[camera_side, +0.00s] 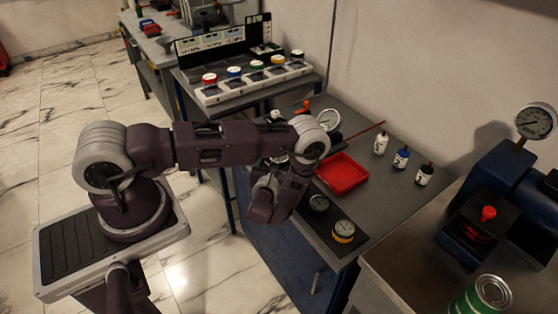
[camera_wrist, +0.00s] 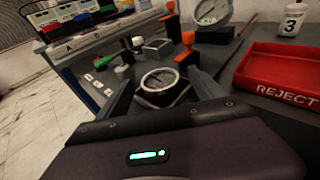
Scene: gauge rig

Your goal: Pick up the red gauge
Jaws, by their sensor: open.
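A red-topped gauge (camera_side: 209,78) sits at the left end of the white rack (camera_side: 250,84) at the back in the side view, well away from my gripper. My gripper (camera_side: 268,197) points down over the left edge of the grey bench. In the wrist view my gripper (camera_wrist: 160,92) has its fingers apart with nothing held. A round gauge (camera_wrist: 158,80) with a pale dial and dark body shows between and beyond the fingers. No red shows on it, and I cannot tell whether the fingers touch it.
A red REJECT tray (camera_side: 341,174) lies on the bench, right of my gripper. A black gauge (camera_side: 319,203) and a yellow gauge (camera_side: 343,231) sit on a dark mat. Several small bottles (camera_side: 401,158) stand at the back. Orange-handled fittings (camera_wrist: 187,42) rise close beyond the fingers.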

